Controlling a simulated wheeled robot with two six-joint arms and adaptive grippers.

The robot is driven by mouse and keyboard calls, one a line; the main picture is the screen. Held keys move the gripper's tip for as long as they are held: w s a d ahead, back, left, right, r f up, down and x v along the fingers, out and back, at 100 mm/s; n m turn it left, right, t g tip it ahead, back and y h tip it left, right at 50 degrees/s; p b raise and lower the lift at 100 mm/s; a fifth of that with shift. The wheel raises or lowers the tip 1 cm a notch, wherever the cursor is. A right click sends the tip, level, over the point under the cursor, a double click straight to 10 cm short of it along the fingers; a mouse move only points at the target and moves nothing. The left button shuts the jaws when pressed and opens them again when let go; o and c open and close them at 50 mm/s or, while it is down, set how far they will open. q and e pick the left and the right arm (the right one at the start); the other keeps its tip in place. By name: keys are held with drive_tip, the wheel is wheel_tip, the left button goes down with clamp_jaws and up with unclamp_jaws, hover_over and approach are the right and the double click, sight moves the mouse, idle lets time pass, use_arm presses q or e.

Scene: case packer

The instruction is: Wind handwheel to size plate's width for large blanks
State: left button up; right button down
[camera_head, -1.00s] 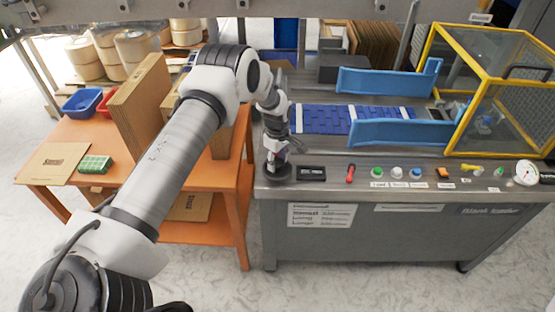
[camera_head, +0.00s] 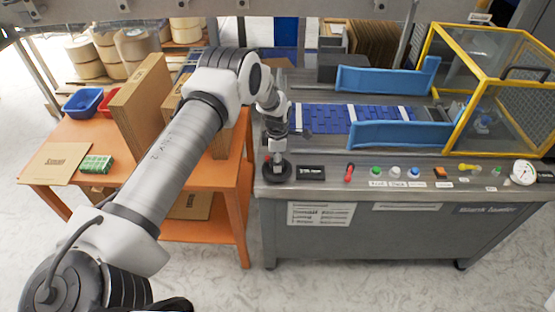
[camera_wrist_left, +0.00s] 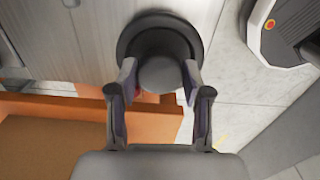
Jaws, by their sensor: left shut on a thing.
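The handwheel (camera_head: 277,172) is a dark round wheel at the left end of the machine's front panel. In the left wrist view the dark wheel (camera_wrist_left: 160,22) sits behind a round grey knob (camera_wrist_left: 160,75). My left gripper (camera_head: 276,152) reaches down onto the handwheel from above. In the left wrist view my left gripper (camera_wrist_left: 158,84) has one finger on each side of the knob and is shut on it. My right gripper is not in view.
Two blue guides (camera_head: 388,78) flank a blue conveyor (camera_head: 325,118). A red-handled switch (camera_head: 349,172), several buttons and a gauge (camera_head: 524,172) line the panel. A yellow-framed guard (camera_head: 500,90) stands right. The orange table (camera_head: 115,180) with cardboard stands left.

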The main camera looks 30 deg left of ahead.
use_arm(q)
drive_tip(key=shift+s+f, duration=0.3)
drive_tip(key=shift+s, duration=0.05)
drive_tip(key=o, duration=1.2)
drive_tip(key=shift+c, duration=0.2)
drive_tip(key=shift+w+a, duration=0.1)
drive_tip(key=shift+w, duration=0.05)
drive_tip(key=shift+r, duration=0.15)
wheel_tip(320, 180, up, 12)
